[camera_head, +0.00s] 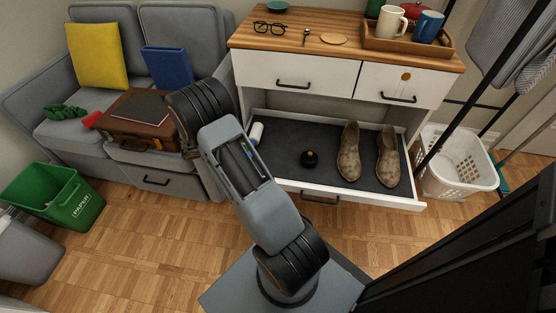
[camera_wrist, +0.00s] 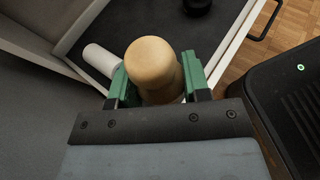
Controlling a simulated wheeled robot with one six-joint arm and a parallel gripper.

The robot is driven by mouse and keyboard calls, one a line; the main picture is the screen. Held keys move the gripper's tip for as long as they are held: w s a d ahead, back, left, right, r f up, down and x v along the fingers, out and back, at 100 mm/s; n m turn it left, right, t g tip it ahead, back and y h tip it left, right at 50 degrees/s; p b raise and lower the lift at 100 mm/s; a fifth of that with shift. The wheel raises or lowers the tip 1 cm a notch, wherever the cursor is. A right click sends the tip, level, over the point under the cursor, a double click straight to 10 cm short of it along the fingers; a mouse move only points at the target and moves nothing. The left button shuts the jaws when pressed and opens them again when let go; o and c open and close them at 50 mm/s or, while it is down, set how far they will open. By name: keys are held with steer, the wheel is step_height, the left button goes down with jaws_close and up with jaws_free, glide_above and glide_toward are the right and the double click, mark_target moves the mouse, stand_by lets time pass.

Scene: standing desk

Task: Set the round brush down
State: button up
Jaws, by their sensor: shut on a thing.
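In the wrist view my gripper (camera_wrist: 157,82) has its green fingers closed on the round brush (camera_wrist: 152,62), which shows as a tan, rounded wooden piece. The rest of the brush is hidden below it and by the fingers. The brush is over the open drawer (camera_wrist: 230,42) with its dark lining; whether it touches the lining I cannot tell. In the head view my arm hides the gripper and the brush.
In the drawer (camera_head: 283,185) are a white cylinder (camera_wrist: 101,60), a small black round item (camera_head: 309,158) and a pair of brown shoes (camera_head: 349,152). Dark lining is bare around the black item. A white basket (camera_head: 458,165) stands at the right.

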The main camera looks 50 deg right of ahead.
steer(key=a+f+b+x, duration=0.1)
steer(key=b+x, duration=0.3)
steer(key=x, duration=0.7)
steer(key=b, duration=0.3)
glide_above(278, 157)
steer(key=shift+g, duration=0.3)
steer(key=f, duration=0.4)
steer(key=shift+a+f, duration=0.2)
steer(key=shift+a, duration=0.15)
steer(key=shift+d+f, duration=0.1)
steer(key=shift+f, duration=0.1)
steer(key=f, duration=0.1)
steer(key=f+b, duration=0.1)
steer(key=f, duration=0.1)
steer(key=shift+s+d+f+b, duration=0.1)
steer(key=shift+d+f+b, duration=0.15)
steer(key=shift+f+b, duration=0.15)
steer(key=shift+r, duration=0.15)
steer(key=o, duration=1)
